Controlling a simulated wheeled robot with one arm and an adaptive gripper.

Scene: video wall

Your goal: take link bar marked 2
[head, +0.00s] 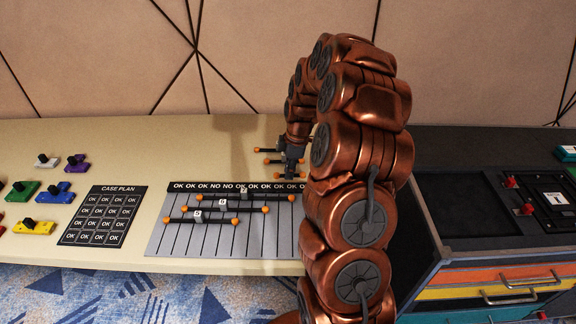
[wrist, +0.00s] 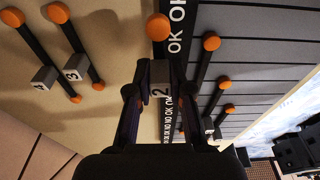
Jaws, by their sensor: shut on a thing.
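The link bar marked 2 (wrist: 159,28) is a dark bar with an orange ball end and a grey numbered block. In the wrist view my gripper (wrist: 159,85) is shut on its block, one finger on each side. The bar's other end is hidden behind my gripper. In the head view my gripper (head: 290,163) points down over the cream table at the upper edge of the striped board. Whether the bar touches the table cannot be told.
Link bars marked 3 (wrist: 75,58) and 4 (wrist: 42,62) lie close beside my gripper. The striped OK/NO board (head: 230,240) holds bars 5 (head: 198,216), 6 (head: 223,204) and 7 (head: 244,193). A case plan card (head: 103,216) and coloured pieces lie left; a drawer cabinet (head: 500,270) stands right.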

